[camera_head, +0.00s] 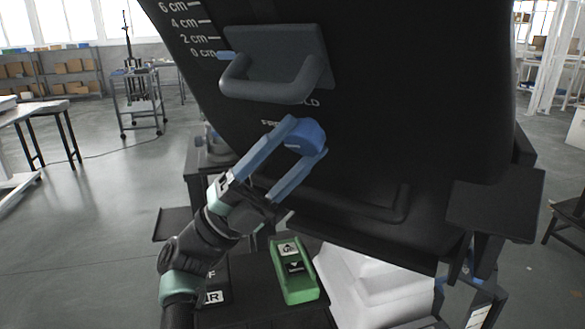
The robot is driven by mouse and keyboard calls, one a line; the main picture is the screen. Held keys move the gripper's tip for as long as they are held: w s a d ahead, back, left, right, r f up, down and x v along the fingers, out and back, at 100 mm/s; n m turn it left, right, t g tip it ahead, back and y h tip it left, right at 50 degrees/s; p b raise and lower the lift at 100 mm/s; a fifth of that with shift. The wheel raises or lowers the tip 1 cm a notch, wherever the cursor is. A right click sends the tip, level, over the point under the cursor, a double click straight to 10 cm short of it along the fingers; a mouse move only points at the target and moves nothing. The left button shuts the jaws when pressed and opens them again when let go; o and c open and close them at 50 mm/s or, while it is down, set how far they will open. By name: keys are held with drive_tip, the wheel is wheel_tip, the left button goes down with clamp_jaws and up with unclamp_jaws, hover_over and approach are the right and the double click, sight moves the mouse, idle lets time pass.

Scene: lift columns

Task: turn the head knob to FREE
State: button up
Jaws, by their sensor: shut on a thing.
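The head knob (306,138) is a blue knob on the lower front of the large black panel (420,90). My gripper (300,147) reaches up from the lower left, with its blue fingers around the knob and shut on it. White lettering shows above the knob, one word ending in "LD" and one beginning "FR" at its left. The fingers and the handle hide part of this lettering. I cannot tell which word the knob points to.
A grey handle (275,85) sticks out of the panel above my gripper, beside a white cm scale (190,30). A green box with arrow buttons (293,272) and a white block (375,290) lie below. Shelves and a cart (138,100) stand far left.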

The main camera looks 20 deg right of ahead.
sight(296, 148)
drive_tip(key=shift+f+n+g+h+b, duration=0.1)
drive_tip(key=shift+n+g+h+b, duration=0.2)
drive_tip(key=shift+n+h+b, duration=0.1)
idle(0.3)
drive_tip(key=o, duration=1.4)
drive_tip(key=shift+c, duration=0.2)
drive_tip(key=b+v, duration=0.1)
drive_tip(key=v, duration=0.4)
drive_tip(key=shift+a+f, duration=0.1)
drive_tip(key=shift+f, duration=0.05)
drive_tip(key=w+a+b, duration=0.1)
drive_tip(key=a, duration=1)
drive_tip(key=shift+a+b, duration=0.35)
drive_tip(key=shift+b, duration=0.05)
